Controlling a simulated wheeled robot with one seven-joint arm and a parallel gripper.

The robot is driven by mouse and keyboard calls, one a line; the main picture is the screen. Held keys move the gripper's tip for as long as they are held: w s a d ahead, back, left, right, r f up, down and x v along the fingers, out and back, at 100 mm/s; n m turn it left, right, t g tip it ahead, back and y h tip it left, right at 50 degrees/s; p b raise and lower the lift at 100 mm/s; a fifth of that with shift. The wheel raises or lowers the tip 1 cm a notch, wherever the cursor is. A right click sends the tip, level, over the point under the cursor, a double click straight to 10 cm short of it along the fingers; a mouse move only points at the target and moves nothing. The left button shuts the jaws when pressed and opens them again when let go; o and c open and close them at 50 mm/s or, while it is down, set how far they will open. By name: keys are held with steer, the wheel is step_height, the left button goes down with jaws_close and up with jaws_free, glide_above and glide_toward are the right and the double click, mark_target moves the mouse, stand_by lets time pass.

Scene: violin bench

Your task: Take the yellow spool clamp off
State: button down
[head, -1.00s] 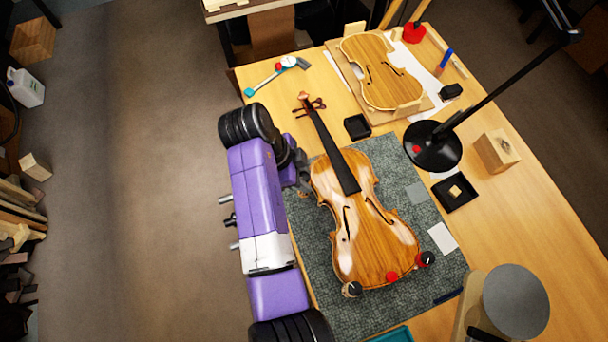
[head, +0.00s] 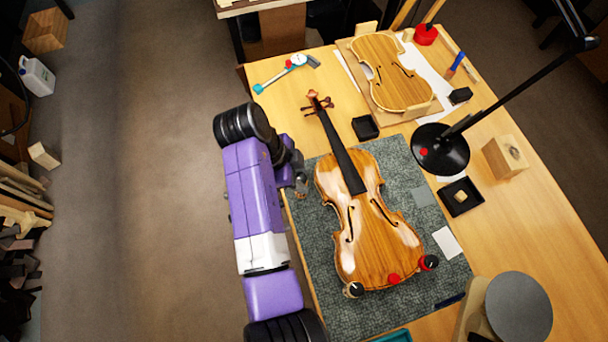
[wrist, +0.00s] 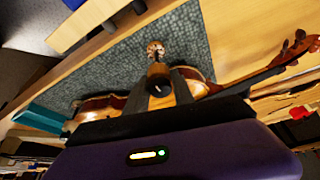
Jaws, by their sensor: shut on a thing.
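My gripper (head: 299,178) is at the left side of the violin (head: 375,240), just off its waist. In the wrist view my gripper (wrist: 160,92) is shut on a small spool clamp (wrist: 157,72), with a dark round body and a tan metallic end. Its yellow colour does not show clearly. The clamp looks apart from the violin's edge in the head view. The violin lies face up and also shows behind the fingers in the wrist view (wrist: 100,104). Other clamps sit on its lower edge: a pale-and-black one (head: 353,290), a red one (head: 393,279) and a black-and-red one (head: 429,262).
The violin lies on a grey-green mat (head: 325,285) on the wooden bench. A black tray (head: 365,127), a small box tray (head: 461,197) and a lamp base (head: 440,150) stand beyond it. A teal tray (head: 394,336) is at the near edge.

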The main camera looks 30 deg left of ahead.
steer(key=shift+r, duration=0.1)
step_height(320, 180, up, 2)
steer(key=shift+r+p, duration=0.2)
steer(key=shift+p, duration=0.9)
steer(key=shift+r+p, duration=0.3)
steer(key=shift+r, duration=1.95)
